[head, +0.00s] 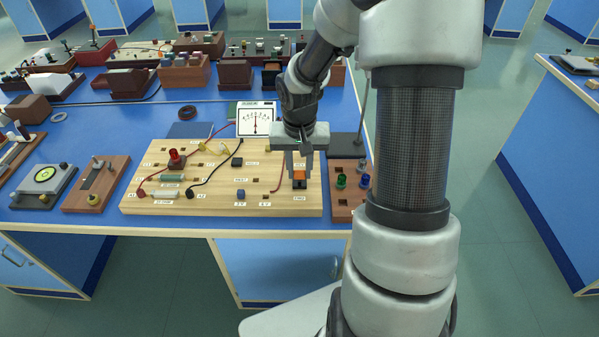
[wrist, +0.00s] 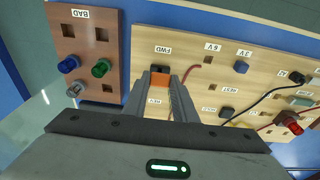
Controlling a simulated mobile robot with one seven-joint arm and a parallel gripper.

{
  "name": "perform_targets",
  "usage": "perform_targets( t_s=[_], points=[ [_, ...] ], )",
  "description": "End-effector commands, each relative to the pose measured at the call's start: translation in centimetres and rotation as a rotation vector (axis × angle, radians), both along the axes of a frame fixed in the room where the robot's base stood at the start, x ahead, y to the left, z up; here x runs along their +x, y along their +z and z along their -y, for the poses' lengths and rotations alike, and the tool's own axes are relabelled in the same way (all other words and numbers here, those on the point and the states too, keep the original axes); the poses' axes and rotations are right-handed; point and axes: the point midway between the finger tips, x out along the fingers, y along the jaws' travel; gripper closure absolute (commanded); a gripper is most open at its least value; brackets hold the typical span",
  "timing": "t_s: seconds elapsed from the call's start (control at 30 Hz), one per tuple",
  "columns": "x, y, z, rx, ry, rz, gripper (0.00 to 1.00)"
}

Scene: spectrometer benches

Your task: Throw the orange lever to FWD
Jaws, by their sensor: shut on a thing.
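The orange lever (head: 299,174) stands near the right end of the light wooden board (head: 220,207). It rises from a dark switch body, which also shows at the fingertips in the wrist view (wrist: 160,68). My gripper (head: 299,168) reaches down from above with a finger on each side of the lever and is shut on it. In the wrist view, the FWD label (wrist: 163,50) lies just beyond the lever, towards the board's front edge. The REV label (wrist: 154,101) lies on the opposite side, between the fingers. The fingers partly hide the lever, so its exact tilt is hard to tell.
A brown board labelled BAD with a green post (head: 341,181) and a blue post stands close on the right. A red wire (wrist: 188,74) runs beside the lever. A white meter (head: 257,120) stands behind the board. Bare blue bench top shows at the front edge.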

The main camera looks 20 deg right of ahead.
Motion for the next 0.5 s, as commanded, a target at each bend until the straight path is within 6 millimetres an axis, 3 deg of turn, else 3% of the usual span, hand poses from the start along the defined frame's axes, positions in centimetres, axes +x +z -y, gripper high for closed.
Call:
perform_targets(
  t_s=[0.37,0.4,0.5],
  points=[
    [-0.1,0.03,-0.08,-0.005,0.0,0.017,0.97],
    [-0.1,0.03,-0.08,-0.005,0.0,0.017,0.68],
    [-0.1,0.03,-0.08,-0.006,0.0,0.017,0.56]
  ],
)
